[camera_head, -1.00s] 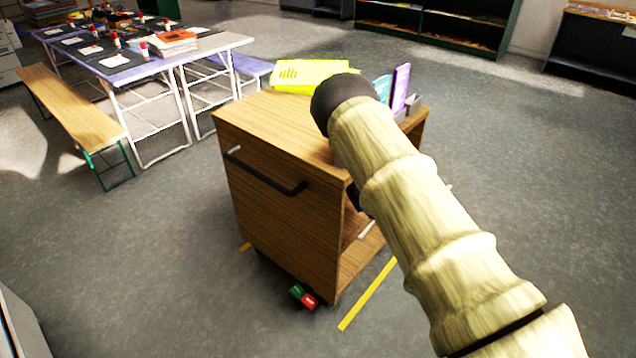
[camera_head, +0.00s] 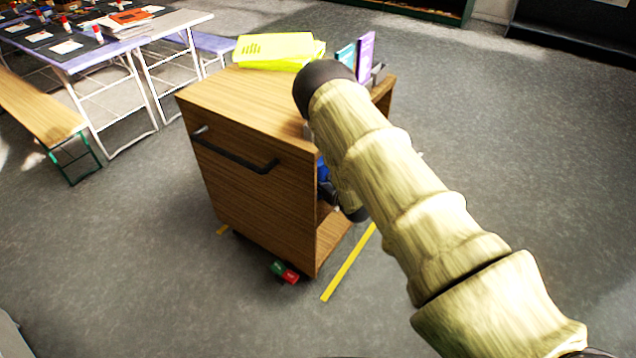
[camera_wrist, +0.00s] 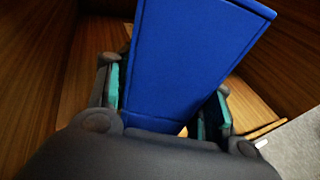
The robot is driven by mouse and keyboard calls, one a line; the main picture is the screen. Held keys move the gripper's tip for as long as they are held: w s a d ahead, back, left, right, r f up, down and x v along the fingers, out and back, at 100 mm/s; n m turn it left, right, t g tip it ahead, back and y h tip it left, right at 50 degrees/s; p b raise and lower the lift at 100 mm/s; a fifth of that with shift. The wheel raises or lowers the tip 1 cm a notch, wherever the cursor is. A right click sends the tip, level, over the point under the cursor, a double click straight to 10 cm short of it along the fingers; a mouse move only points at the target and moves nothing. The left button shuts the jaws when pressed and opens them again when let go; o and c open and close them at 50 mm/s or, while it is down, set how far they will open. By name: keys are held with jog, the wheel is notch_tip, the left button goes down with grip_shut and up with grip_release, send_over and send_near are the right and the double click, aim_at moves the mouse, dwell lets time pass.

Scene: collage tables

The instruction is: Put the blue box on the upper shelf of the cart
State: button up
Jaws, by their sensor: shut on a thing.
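The blue box (camera_wrist: 190,60) fills the middle of the wrist view, tilted, between the teal pads of my gripper (camera_wrist: 168,105). My gripper is shut on it. In the head view only a small piece of the blue box (camera_head: 323,171) shows at the open side of the wooden cart (camera_head: 245,165), beside my dark gripper (camera_head: 328,190). My arm hides most of that opening. Wooden walls of the cart surround the box in the wrist view. I cannot tell whether the box touches a shelf.
Yellow-green trays (camera_head: 275,50) and upright books (camera_head: 364,55) are on the cart's top. A red and green block (camera_head: 284,272) lies on the floor at the cart's base, near a yellow floor strip (camera_head: 348,262). A bench (camera_head: 35,115) and tables stand at left.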

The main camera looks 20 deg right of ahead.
jog(key=shift+f, duration=1.4)
jog(key=shift+f, duration=0.2)
jog(key=o, duration=1.1)
jog(key=shift+o, duration=0.2)
jog(key=shift+r, duration=0.1)
jog(key=shift+s+d+r, duration=0.1)
jog(key=v, duration=1.2)
jog(key=shift+b, duration=0.3)
